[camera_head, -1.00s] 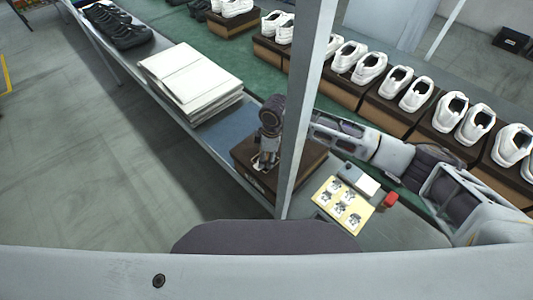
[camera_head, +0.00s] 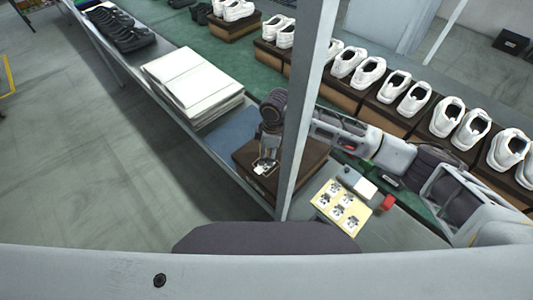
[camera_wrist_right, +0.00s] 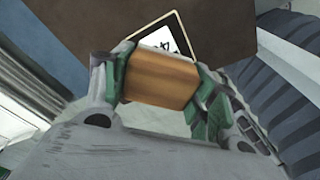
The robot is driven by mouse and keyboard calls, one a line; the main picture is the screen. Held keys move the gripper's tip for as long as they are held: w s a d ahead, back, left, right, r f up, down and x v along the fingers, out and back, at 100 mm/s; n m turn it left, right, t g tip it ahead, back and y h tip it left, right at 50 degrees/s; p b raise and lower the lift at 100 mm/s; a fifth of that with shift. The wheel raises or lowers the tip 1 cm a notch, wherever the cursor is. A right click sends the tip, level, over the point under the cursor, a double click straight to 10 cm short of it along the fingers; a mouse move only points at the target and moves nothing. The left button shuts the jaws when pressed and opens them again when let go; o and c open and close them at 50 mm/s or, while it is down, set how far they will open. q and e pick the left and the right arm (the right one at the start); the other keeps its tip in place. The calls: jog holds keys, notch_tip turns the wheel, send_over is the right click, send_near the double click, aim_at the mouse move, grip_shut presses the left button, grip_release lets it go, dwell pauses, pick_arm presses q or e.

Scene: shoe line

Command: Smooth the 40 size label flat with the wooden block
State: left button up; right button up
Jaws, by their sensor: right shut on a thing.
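The wooden block (camera_wrist_right: 160,77) is held between the green-padded fingers of my right gripper (camera_wrist_right: 163,82) in the right wrist view. The size label (camera_wrist_right: 166,42) lies beyond the block on the brown box (camera_wrist_right: 222,28); it is white with black print and a dark border, and the block hides its near part. I cannot read its number. In the head view my right gripper (camera_head: 268,158) points down over the box lid (camera_head: 290,184), with the white label (camera_head: 261,168) by its fingertips. I cannot tell whether the block touches the label. My left gripper is not in view.
A yellow sheet of labels (camera_head: 330,200), a grey-white block-shaped item (camera_head: 357,183) and a red item (camera_head: 387,203) lie right of the box. A grey post (camera_head: 304,110) crosses the view. White cards (camera_head: 195,80) are stacked at left; white shoes (camera_head: 450,116) line the back.

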jog(key=shift+r, duration=0.75)
jog(key=shift+r, duration=1.5)
jog(key=shift+d, duration=0.1)
